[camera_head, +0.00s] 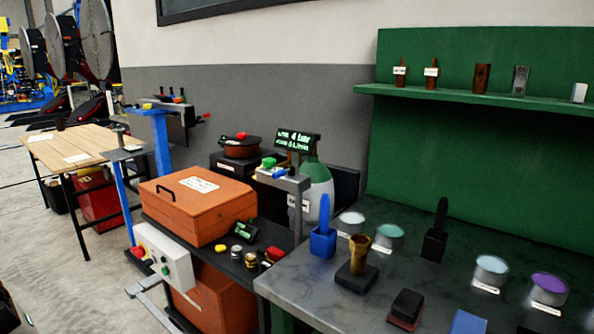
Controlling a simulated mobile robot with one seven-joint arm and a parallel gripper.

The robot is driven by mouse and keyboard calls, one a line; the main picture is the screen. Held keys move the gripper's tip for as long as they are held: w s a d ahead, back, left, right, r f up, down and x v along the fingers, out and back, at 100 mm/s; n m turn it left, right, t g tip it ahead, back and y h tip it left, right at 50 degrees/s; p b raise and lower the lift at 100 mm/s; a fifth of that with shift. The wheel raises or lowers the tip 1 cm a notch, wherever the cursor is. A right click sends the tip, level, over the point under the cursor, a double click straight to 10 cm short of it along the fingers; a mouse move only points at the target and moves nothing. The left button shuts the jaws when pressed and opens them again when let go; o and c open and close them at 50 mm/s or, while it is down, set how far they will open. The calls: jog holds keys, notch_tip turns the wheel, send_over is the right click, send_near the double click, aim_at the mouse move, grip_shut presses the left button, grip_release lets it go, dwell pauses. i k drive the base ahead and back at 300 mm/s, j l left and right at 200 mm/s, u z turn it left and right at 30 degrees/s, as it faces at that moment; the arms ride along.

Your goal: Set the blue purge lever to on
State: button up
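A small blue part (281,174), which looks like the purge lever, sits on a grey post-mounted bracket (296,184) beside a green knob (268,163). It is small in the picture, so I cannot tell its setting or read any marks by it. A dark display (297,141) with green text, one line seeming to read 4 bar, stands just above. A grey and green gas cylinder (318,186) stands behind the bracket. My gripper is not in view.
A grey bench (310,285) at right holds a blue block with an upright blue handle (323,240), a brass-coloured cup (360,255) and several tins. An orange box (198,203) and a white control box (165,256) are left of the bracket. Floor (60,285) at lower left looks clear.

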aim_at(291, 170)
jog(key=i+j+u, duration=0.15)
jog(key=i+u, duration=0.15)
jog(key=i, duration=0.15)
jog(key=i+u, duration=0.3)
jog(key=i, duration=0.15)
jog(key=j, duration=0.05)
